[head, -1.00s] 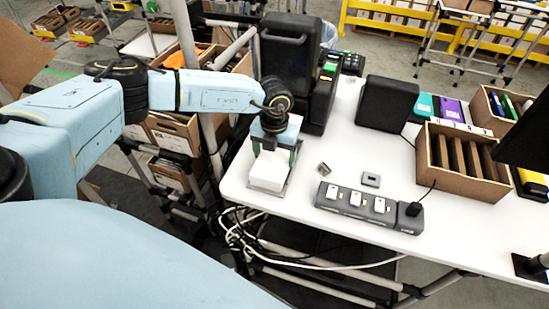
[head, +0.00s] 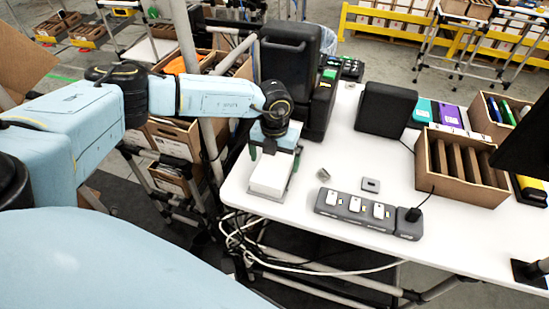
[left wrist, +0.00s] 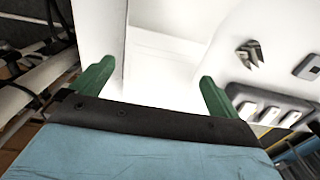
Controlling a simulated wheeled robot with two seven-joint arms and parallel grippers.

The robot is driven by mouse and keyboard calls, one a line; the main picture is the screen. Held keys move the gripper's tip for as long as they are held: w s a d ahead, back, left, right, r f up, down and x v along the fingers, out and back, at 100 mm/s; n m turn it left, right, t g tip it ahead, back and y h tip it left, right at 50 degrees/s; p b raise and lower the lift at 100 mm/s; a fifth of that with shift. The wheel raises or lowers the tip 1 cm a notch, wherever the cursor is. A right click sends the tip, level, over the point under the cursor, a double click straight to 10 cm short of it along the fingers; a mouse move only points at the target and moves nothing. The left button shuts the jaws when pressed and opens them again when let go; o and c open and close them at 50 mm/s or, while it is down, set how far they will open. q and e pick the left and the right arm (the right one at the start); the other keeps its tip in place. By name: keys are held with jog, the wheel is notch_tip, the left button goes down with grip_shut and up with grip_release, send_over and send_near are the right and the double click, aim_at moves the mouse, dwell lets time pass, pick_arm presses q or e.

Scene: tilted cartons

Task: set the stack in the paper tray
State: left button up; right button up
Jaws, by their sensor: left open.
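The stack (head: 270,177) is a white block of paper near the table's left edge. It sits in the grey paper tray (head: 287,190), whose thin rim shows along the stack's right side. My left gripper (head: 274,154) is open at the far end of the stack, with its green fingers apart. In the left wrist view the fingers of the left gripper (left wrist: 154,85) stand wide apart, with the bright white stack (left wrist: 165,60) beyond and between them. I cannot tell whether a finger touches it. My right gripper is not in view.
A power strip (head: 368,211), a small metal block (head: 324,174) and a small grey plate (head: 370,185) lie right of the tray. A black printer-like machine (head: 290,70) stands behind. A wooden divider box (head: 465,165) is farther right.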

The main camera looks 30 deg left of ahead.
aim_at(275, 164)
pick_arm(q)
notch_tip(275, 164, up, 11)
jog(key=p, duration=0.8)
jog(key=shift+r+p, duration=0.2)
jog(key=shift+p, duration=0.15)
